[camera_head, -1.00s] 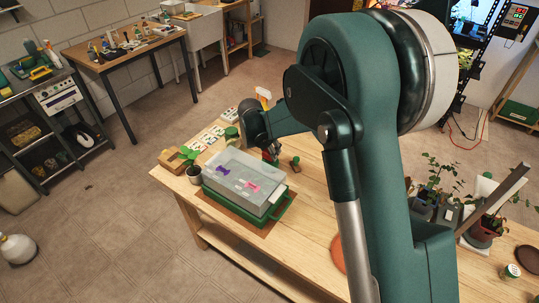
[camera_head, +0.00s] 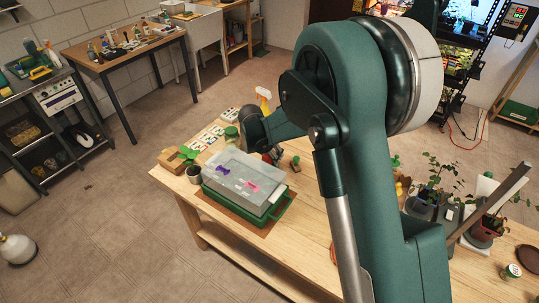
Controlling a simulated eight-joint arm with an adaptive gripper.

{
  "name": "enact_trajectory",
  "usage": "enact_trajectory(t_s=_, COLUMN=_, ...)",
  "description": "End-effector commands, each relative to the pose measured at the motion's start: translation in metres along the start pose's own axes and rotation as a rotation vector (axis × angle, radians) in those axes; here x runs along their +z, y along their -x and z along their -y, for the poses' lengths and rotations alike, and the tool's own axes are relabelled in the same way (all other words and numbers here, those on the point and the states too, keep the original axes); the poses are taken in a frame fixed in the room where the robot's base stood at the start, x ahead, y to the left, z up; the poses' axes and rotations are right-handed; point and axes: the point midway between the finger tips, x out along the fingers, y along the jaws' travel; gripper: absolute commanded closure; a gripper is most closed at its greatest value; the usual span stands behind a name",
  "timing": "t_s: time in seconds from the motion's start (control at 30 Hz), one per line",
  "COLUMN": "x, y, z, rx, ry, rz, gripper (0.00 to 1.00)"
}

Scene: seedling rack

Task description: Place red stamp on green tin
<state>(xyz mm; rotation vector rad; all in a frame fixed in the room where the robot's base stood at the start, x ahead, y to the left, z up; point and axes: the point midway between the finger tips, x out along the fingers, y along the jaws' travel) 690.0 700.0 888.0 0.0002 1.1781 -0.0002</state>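My gripper is at the end of my dark green arm (camera_head: 345,110), low over the wooden table, behind the clear storage box (camera_head: 245,172). Its fingers are small and mostly hidden, so I cannot tell whether it is open or shut. A small reddish patch (camera_head: 277,152) shows beside the gripper end; it may be the red stamp or part of it, but I cannot tell whether it is held. A small round green container (camera_head: 232,132), possibly the green tin, stands left of my wrist. A small brown and green item (camera_head: 295,162) stands just right of the gripper.
The clear box sits in a green tray (camera_head: 236,212) at the front of the table. A potted plant (camera_head: 194,174) and a wooden block (camera_head: 170,162) stand left of it. A spray bottle (camera_head: 264,98) stands behind. Potted plants (camera_head: 482,232) crowd the right end.

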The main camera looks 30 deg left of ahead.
Motion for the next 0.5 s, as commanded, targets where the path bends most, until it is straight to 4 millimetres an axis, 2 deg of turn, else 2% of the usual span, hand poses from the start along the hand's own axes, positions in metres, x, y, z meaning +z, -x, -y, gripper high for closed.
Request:
enact_trajectory(t_s=0.3, x=0.001, y=0.003, z=0.0, rx=0.0, ry=0.0, rz=0.0, gripper=0.53)
enact_trajectory(t_s=0.5, x=0.001, y=0.017, z=0.0, rx=0.0, ry=0.001, rz=0.0, gripper=0.53)
